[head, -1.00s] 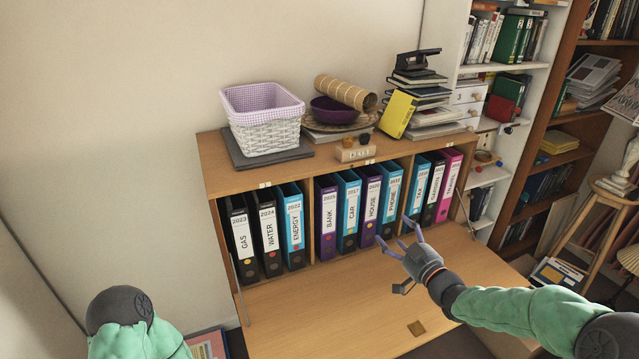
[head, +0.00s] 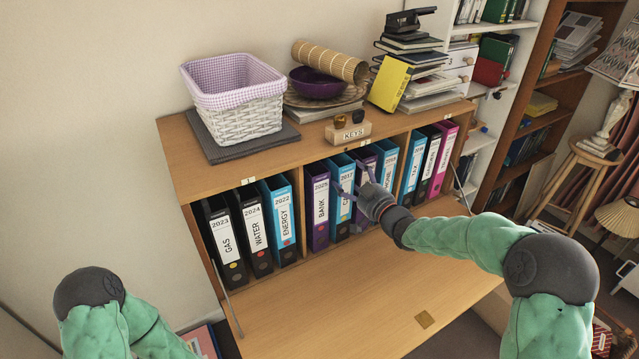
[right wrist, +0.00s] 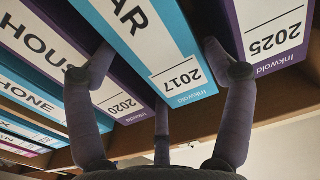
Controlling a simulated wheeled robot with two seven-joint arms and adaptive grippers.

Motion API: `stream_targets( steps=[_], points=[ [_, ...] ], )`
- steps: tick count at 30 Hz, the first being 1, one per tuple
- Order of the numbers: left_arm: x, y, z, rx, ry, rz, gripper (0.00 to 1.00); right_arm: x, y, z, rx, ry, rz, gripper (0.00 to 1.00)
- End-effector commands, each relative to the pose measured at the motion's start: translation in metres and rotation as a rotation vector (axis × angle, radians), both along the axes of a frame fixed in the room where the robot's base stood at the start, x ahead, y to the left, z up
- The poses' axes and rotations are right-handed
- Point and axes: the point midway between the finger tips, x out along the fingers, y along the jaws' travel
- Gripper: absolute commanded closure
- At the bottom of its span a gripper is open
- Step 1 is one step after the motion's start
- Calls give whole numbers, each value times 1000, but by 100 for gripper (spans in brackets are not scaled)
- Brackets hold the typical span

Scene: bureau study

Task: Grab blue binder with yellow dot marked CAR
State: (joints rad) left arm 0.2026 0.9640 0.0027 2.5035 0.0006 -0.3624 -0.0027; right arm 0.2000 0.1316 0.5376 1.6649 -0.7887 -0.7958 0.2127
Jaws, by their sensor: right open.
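The blue CAR binder (head: 346,178), labelled 2017, stands upright in the middle compartment between the purple BANK binder (head: 318,205) and the purple HOUSE binder (head: 367,160).
Black GAS (head: 225,240) and WATER (head: 252,228) binders and a blue ENERGY binder (head: 282,215) stand at left. More binders stand at right. The open desk flap (head: 360,295) is clear. A white basket (head: 238,110) and KEYS block (head: 348,132) sit on top.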

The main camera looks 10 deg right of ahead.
Motion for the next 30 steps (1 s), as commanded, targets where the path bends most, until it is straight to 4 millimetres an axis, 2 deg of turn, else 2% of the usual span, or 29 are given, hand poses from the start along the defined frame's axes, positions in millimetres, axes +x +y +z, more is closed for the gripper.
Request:
stream_targets(
  steps=[12, 21, 23, 28, 30],
  points=[
    [0, 0, -20, 0, -1, 0, 60, 44, 18, 3, 0, -1, -1, 18],
    [0, 0, -19, 0, -1, 0, 60, 48, 19, 4, 0, -1, -1, 18],
    [0, 0, -19, 0, -1, 0, 60, 48, 19, 4, 0, -1, -1, 32],
    [0, 0, -19, 0, -1, 0, 60, 48, 19, 4, 0, -1, -1, 80],
    [0, 0, -19, 0, -1, 0, 60, 48, 18, 10, 2, -11, -2, 83]
  ],
)
